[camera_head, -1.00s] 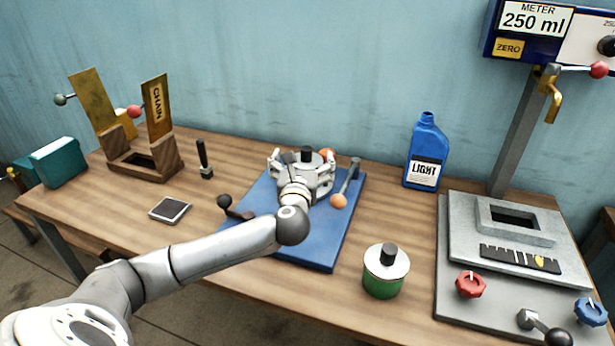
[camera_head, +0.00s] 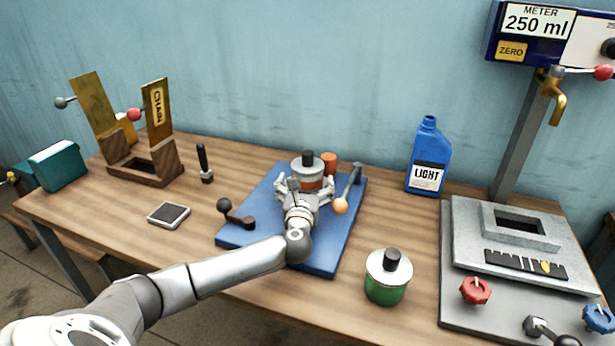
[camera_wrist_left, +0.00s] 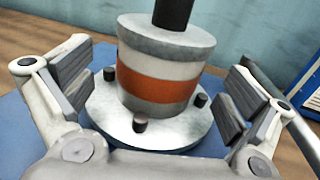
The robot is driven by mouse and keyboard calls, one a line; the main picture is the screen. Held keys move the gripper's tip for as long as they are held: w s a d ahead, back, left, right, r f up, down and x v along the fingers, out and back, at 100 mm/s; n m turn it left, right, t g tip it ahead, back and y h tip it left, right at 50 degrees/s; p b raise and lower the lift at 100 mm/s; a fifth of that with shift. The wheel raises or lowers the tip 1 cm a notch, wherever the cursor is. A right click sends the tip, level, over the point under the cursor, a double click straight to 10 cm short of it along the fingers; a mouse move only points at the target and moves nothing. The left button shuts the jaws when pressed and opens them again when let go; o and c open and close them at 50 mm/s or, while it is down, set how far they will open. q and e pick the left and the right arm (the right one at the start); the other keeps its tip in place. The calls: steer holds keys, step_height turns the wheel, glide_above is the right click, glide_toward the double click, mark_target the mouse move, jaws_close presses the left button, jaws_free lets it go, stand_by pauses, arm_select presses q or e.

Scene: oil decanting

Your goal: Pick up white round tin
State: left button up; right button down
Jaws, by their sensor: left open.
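A round tin (camera_head: 308,169) with a grey lid, a dark knob, a whitish body and an orange band stands upright on the blue board. In the left wrist view the tin (camera_wrist_left: 160,75) sits on a pale round disc (camera_wrist_left: 105,110) with short dark pegs. My left gripper (camera_head: 304,187) is open and empty on the near side of the tin. In the left wrist view its padded fingers (camera_wrist_left: 160,85) show to the left and right of the tin, with gaps on both sides. My right gripper is not in view.
The blue board (camera_head: 325,250) carries a lever with an orange ball (camera_head: 341,206) and a black-knobbed handle (camera_head: 225,205). An orange cylinder (camera_head: 329,163) stands behind right of the tin. A green tin (camera_head: 385,290) and blue LIGHT bottle (camera_head: 428,150) stand to the right.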

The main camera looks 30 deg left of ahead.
mark_target(307, 175)
arm_select(q)
steer(key=shift+x, duration=1.9)
steer(key=c, duration=1.5)
